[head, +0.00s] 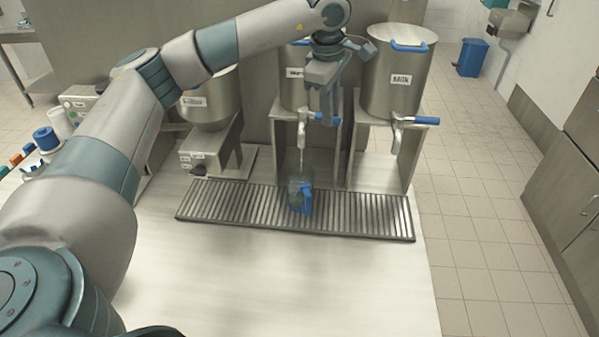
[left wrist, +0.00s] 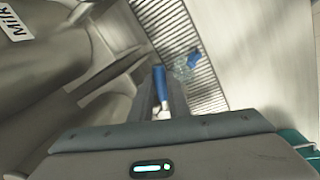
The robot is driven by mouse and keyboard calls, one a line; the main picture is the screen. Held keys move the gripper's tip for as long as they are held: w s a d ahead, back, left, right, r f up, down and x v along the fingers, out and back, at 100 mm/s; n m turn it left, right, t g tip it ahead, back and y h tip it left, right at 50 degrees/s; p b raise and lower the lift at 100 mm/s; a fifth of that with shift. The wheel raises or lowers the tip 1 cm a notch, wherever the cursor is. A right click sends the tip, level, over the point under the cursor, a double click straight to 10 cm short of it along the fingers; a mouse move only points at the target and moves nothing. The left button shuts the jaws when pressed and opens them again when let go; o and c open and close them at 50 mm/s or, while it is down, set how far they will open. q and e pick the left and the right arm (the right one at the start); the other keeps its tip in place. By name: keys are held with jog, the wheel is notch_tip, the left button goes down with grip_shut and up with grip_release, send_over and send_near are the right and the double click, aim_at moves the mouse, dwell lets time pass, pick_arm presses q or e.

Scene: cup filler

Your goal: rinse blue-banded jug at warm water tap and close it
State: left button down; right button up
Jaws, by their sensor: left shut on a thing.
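The jug (head: 295,187), clear with blue on it, stands upright on the drip grate (head: 370,215) below the middle dispenser's tap (head: 302,118). It also shows small in the left wrist view (left wrist: 181,68). A thin pale streak runs from the spout down to the jug. My left gripper (head: 328,112) points down at this tap and is shut on its blue handle (left wrist: 159,82). The middle dispenser's label is partly hidden by my arm. My right gripper is in neither view.
The milk dispenser (head: 392,75) with its blue-handled tap stands to the right. A steel hopper machine (head: 208,110) stands to the left. Several small bottles and a blue-topped item (head: 46,138) are at the left edge. The front counter (head: 300,285) is clear.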

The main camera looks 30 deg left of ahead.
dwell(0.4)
pick_arm(q)
jog(key=shift+w+n+b, duration=0.3)
jog(key=shift+w+n, duration=0.35)
jog(key=shift+n, duration=0.35)
jog(key=shift+w+a+n+y, duration=0.25)
jog(key=shift+w+n, duration=0.2)
jog(key=shift+n, duration=0.35)
jog(key=shift+d, duration=0.1)
jog(key=shift+w+a+r+n+y, duration=0.1)
jog(key=shift+w+a+n+y, duration=0.2)
jog(key=shift+n, duration=0.5)
jog(key=shift+w+r+b, duration=0.15)
jog(key=shift+b, duration=0.15)
